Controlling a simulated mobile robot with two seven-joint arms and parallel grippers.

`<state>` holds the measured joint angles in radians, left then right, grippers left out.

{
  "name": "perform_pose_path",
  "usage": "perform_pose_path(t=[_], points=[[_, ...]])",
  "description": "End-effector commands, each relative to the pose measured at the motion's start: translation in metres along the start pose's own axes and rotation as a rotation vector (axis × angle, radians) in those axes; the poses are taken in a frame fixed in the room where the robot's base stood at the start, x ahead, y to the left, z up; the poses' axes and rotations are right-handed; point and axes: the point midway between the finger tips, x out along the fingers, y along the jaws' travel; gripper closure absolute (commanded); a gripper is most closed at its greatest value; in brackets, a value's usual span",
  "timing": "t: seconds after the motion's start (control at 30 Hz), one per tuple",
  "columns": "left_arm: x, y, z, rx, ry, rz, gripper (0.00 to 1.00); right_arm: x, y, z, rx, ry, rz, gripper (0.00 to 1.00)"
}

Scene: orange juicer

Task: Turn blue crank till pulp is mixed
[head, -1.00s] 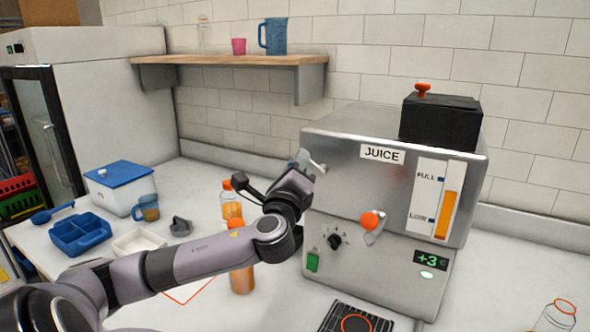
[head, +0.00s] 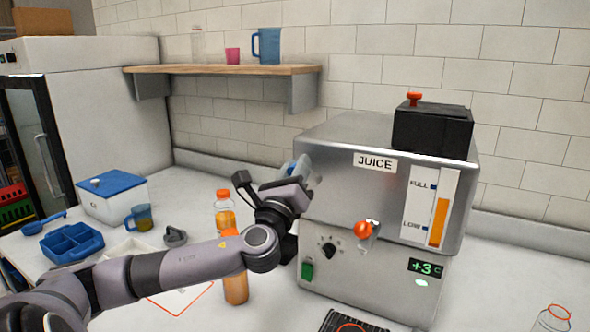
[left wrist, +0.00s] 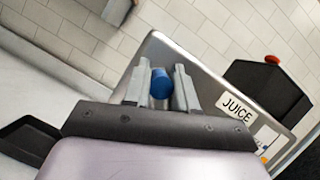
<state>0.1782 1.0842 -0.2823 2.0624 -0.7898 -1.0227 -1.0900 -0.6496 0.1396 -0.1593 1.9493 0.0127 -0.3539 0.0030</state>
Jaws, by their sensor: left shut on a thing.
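The steel juice machine (head: 330,150) stands on the counter at the right in the head view, with a "JUICE" label and an orange level gauge (head: 439,222). My left gripper (head: 303,172) is at the machine's upper left side. In the left wrist view the blue crank's round handle (left wrist: 160,83) sits between the two grey fingers of my left gripper (left wrist: 160,94), which is shut on it. The rest of the crank and the pulp are hidden. My right gripper is in neither view.
A blue tray (head: 72,243), a blue-lidded box (head: 112,200) and a mug (head: 139,217) are at the left. A wooden shelf (head: 220,69) hangs above. A clear bottle (head: 552,319) is at the lower right.

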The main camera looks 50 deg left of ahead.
Motion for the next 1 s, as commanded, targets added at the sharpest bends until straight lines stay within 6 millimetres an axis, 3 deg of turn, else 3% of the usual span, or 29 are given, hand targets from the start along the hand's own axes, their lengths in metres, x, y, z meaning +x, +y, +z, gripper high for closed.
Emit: perform_pose_path(t=[0.23,0.27,0.3,0.67,1.0], points=[[-0.001,0.000,-0.003,0.000,0.009,-0.001,1.00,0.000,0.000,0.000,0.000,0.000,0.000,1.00],[-0.001,0.000,-0.003,0.000,0.009,-0.001,0.64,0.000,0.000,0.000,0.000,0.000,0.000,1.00],[-0.001,0.000,-0.003,0.000,0.008,-0.001,0.52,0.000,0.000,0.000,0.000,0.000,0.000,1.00],[-0.003,0.000,-0.002,-0.001,0.004,0.000,0.52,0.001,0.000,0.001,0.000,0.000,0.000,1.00],[-0.043,0.001,-0.004,0.000,0.007,-0.001,0.52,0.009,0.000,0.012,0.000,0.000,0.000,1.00]])
